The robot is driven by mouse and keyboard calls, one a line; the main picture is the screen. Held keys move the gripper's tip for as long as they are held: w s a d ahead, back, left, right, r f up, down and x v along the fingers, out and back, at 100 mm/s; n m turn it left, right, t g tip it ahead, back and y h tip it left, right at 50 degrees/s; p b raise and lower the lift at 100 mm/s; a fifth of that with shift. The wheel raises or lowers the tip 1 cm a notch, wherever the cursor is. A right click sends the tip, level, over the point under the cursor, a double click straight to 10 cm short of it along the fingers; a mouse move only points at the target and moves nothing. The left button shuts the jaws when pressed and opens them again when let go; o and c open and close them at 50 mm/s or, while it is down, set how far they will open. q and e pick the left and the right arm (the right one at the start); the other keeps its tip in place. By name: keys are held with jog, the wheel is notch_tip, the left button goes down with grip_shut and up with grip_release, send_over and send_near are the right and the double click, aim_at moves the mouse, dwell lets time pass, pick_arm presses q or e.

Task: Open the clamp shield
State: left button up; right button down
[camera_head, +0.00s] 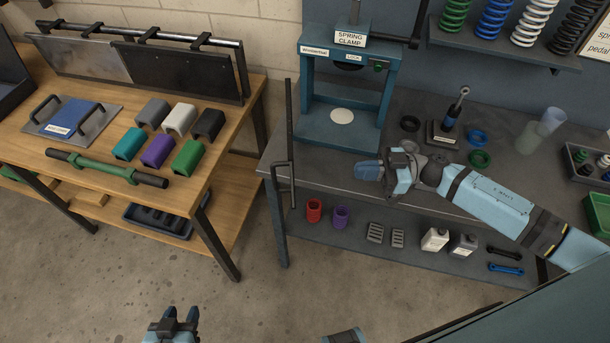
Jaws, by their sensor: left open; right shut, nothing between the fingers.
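The blue spring clamp frame (309,92), with its "SPRING CLAMP" sign, stands on the dark right bench. A narrow dark upright panel with a bar handle (290,130) stands at the bench's left front, to the left of the clamp. It looks like the clamp shield seen nearly edge-on; its exact angle is hard to tell. My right gripper (367,170) is shut and empty above the bench's front edge, right of the panel and apart from it. My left gripper (172,325) is open and empty at the bottom edge, far from both.
A wooden table (225,160) on the left holds colored blocks, a green bar (105,167) and dark panels. A spring stand (445,132) and rings are right of the clamp. The bench's lower shelf (330,230) holds small parts. Floor between table and bench is clear.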

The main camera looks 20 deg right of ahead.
jog(key=w+a+g+p, duration=0.1)
jog(key=w+a+p, duration=0.2)
jog(key=a, duration=1)
jog(key=shift+w, duration=0.25)
